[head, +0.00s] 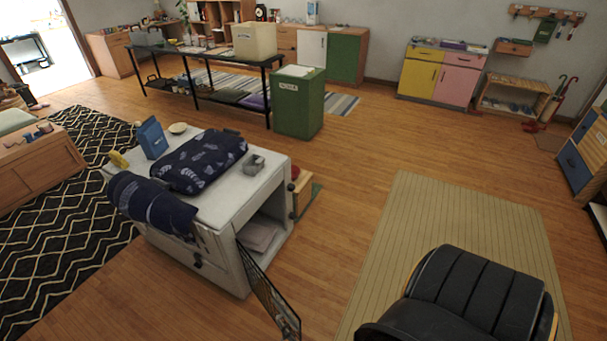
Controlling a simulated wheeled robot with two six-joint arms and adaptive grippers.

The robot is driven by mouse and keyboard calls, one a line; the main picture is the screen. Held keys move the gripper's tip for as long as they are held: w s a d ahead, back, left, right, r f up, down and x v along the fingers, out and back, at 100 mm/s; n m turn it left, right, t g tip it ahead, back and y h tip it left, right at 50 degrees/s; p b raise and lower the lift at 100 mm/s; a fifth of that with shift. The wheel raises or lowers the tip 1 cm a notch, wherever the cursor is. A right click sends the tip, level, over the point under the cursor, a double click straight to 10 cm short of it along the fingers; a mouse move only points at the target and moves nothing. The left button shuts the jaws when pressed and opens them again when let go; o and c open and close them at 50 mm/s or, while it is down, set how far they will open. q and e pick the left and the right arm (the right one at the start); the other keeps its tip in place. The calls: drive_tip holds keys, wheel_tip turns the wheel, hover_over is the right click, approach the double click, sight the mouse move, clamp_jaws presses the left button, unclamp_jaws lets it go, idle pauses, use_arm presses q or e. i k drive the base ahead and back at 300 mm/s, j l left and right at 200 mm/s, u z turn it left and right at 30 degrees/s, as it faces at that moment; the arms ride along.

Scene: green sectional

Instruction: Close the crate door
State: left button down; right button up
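A white crate (225,262) stands on the wood floor left of centre. Its opening faces the lower right, and a folded pale cloth (258,236) lies inside. The crate door (268,296) is a dark-framed mesh panel. It is swung open, reaching from the near edge of the opening out toward the bottom of the view. Neither of my grippers is in view.
Dark blue patterned cushions (200,160), a blue box (151,138) and a small grey container (253,164) sit on the crate top. A black chair (480,295) stands on a tan mat (440,220) at right. Bare floor lies between door and mat.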

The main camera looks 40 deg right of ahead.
sight(277, 293)
drive_tip(key=z, duration=0.85)
